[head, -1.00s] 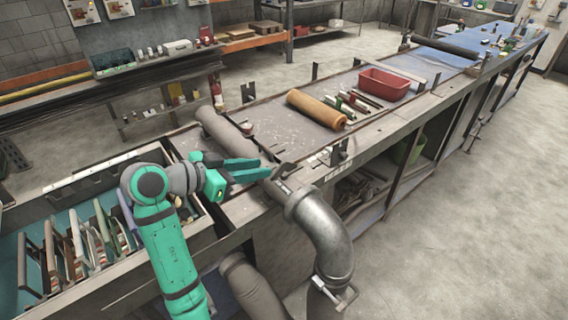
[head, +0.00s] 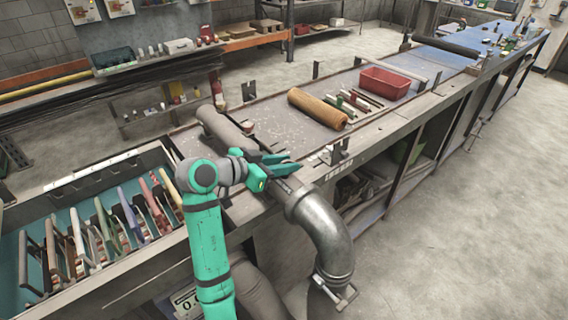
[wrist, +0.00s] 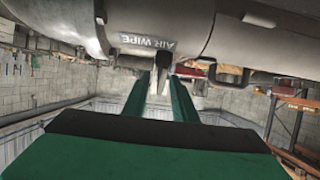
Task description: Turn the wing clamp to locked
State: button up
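My gripper (head: 294,161) is over the bench edge, close to the upper end of a grey elbow pipe (head: 325,228). Its two green fingers show a narrow gap, and in the wrist view (wrist: 160,78) they stand apart. A small dark upright part (wrist: 163,58) shows between or just beyond the fingertips, under a grey body labelled "AIR WIPE" (wrist: 148,41). It may be the wing clamp, but I cannot tell its setting or whether the fingers touch it. A T-shaped handle (head: 345,298) is at the pipe's lower end.
A grey tube (head: 222,130) lies behind my gripper on the bench. An orange-brown roll (head: 317,109) and a red bin (head: 385,83) sit farther along. A teal-lined tray (head: 60,215) with several upright coloured frames is at left. Open floor lies at right.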

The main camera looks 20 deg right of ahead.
jog(key=shift+d, duration=0.1)
grip_shut()
jog(key=shift+s, duration=0.1)
jog(key=n+t+y, duration=0.2)
jog(key=n+t, duration=0.1)
jog(key=t, duration=0.1)
jog(key=shift+n, duration=0.4)
jog(key=n+t+y, duration=0.3)
jog(key=n+y, duration=0.1)
jog(key=shift+n, duration=0.3)
jog(key=n+t+y, duration=0.1)
jog(key=n+y, duration=0.1)
jog(key=y, duration=0.1)
jog(key=n+y, duration=0.3)
jog(key=shift+d+t, duration=0.1)
jog(key=shift+t, duration=0.3)
jog(key=shift+n+g+y, duration=0.4)
jog(key=shift+n+y, duration=1.8)
jog(key=shift+y, duration=0.3)
grip_release()
